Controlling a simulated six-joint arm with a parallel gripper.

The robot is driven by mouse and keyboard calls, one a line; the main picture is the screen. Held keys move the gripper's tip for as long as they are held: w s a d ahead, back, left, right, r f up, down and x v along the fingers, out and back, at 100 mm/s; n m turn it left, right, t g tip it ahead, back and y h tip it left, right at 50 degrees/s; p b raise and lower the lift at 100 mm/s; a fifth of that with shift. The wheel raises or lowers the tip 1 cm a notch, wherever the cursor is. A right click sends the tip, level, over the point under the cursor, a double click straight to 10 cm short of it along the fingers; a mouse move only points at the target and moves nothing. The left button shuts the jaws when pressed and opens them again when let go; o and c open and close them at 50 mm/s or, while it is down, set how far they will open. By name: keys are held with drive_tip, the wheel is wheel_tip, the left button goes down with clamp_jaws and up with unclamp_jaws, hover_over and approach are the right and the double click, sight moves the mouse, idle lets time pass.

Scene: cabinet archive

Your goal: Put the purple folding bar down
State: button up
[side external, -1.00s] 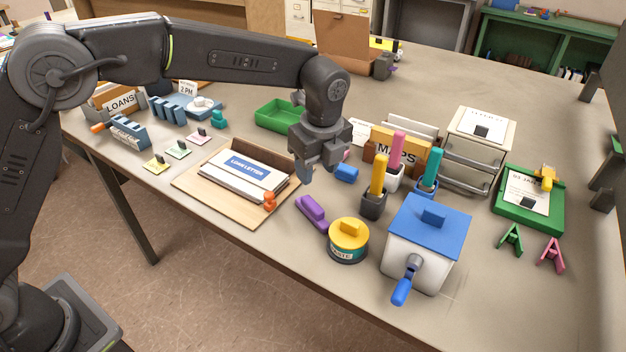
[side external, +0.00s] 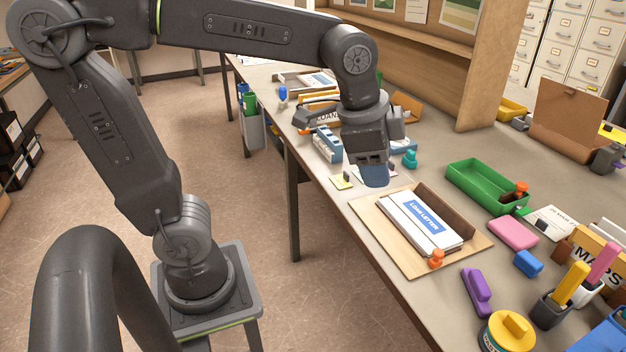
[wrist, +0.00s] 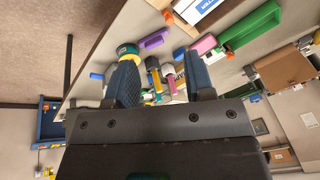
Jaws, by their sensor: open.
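The purple folding bar (side external: 477,290) lies on the table, between the wooden letter board (side external: 462,250) and the yellow-topped paste pot (side external: 507,331). In the wrist view the bar (wrist: 153,38) shows far beyond the fingertips, well away from them. My gripper (side external: 374,172) is above the table's left part, near the board's far left corner and clear of the bar. In the wrist view its two dark fingers (wrist: 161,82) stand apart and nothing is held between them.
A loan letter (side external: 425,222) and an orange peg (side external: 437,258) are on the board. A green tray (side external: 485,190), pink block (side external: 513,232) and blue block (side external: 528,263) lie to the right. Small cards (side external: 341,182) lie near my gripper.

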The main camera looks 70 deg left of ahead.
drive_tip(key=s+a+f+n+t, duration=0.1)
drive_tip(key=s+a+f+n, duration=0.2)
drive_tip(key=s+n, duration=0.4)
drive_tip(key=shift+s+t, duration=0.4)
drive_tip(key=shift+s, duration=0.75)
drive_tip(key=shift+f, duration=0.1)
